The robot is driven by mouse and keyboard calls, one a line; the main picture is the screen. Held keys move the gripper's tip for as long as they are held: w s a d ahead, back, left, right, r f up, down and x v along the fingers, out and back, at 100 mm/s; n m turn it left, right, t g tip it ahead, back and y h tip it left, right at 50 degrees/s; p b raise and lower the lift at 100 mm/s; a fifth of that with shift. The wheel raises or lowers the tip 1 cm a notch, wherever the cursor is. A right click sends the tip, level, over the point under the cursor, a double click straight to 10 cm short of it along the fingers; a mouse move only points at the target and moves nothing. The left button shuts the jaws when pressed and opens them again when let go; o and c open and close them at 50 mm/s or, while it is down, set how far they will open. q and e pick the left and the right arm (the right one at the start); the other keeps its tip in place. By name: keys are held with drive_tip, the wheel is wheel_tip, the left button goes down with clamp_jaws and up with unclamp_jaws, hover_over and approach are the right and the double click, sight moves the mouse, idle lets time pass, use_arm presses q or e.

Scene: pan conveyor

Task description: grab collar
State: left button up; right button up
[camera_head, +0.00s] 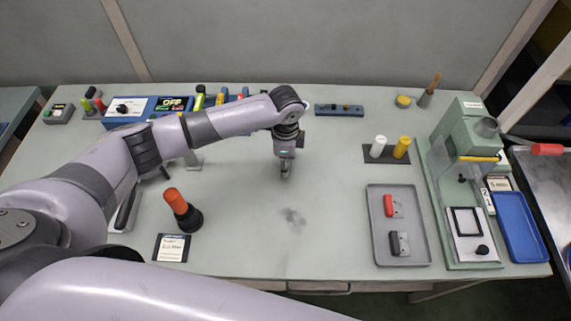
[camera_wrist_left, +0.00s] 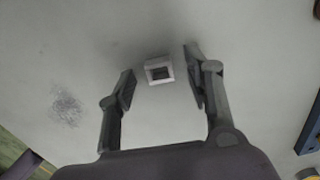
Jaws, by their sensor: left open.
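The collar (camera_wrist_left: 159,70), a small white square ring with a dark opening, lies on the bench top in the left wrist view. My left gripper (camera_wrist_left: 158,80) is open, with one finger to each side of the collar in that view. The fingers look apart from it, and I cannot tell the height between them and the collar. In the head view my left gripper (camera_head: 285,172) points down over the middle of the bench, and the collar is hidden there. My right gripper is not in view.
A grey tray (camera_head: 398,257) with a red and a black part lies to the right, beside a green press (camera_head: 447,152). An orange-handled tool (camera_head: 175,200) stands at left. A blue rail (camera_head: 339,110) lies behind. The bench around the gripper is clear.

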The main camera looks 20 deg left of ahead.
use_arm(q)
drive_tip(key=shift+f, duration=0.2)
drive_tip(key=shift+c, duration=0.6)
drive_tip(key=c, duration=0.8)
